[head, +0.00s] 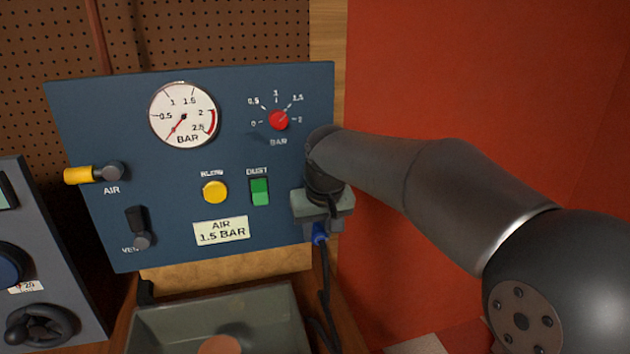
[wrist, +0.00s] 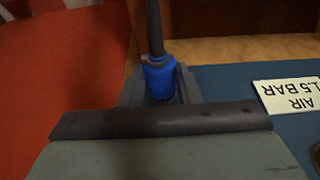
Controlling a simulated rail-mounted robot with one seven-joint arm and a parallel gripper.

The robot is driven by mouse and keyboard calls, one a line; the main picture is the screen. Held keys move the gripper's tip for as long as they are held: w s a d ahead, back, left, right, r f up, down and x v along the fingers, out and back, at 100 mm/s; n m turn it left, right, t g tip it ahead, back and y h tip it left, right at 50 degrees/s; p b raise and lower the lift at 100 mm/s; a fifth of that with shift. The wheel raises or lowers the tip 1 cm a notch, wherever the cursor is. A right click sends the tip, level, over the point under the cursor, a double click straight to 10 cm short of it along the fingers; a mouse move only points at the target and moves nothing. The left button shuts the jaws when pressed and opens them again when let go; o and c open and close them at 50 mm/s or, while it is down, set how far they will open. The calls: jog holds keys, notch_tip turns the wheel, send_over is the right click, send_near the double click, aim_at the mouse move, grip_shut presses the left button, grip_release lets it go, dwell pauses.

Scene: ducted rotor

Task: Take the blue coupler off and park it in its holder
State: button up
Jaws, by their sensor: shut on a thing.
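The blue coupler (wrist: 160,78) sits between my gripper's fingers in the wrist view, with a dark hose running from its far end. In the head view the coupler (head: 319,234) shows just below my gripper (head: 321,226), at the lower right edge of the blue panel, with the black hose hanging down from it. My gripper (wrist: 160,92) is shut on the coupler. Its near end is hidden behind the gripper body, so I cannot tell whether it is still joined to a fitting. I cannot make out the holder in either view.
The blue panel (head: 150,235) carries a pressure gauge (head: 183,116), a red knob (head: 279,120), a yellow air lever (head: 80,175), a vent lever (head: 138,225), a yellow button (head: 214,191) and a green switch (head: 260,191). A grey tray (head: 165,322) stands below. A red wall is close on the right.

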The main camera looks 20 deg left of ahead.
jog(key=shift+w+a, duration=0.1)
jog(key=o, duration=1.2)
jog(key=shift+c, duration=0.2)
jog(key=v, duration=1.7)
jog(key=shift+r+p, duration=0.2)
jog(key=shift+p, duration=0.15)
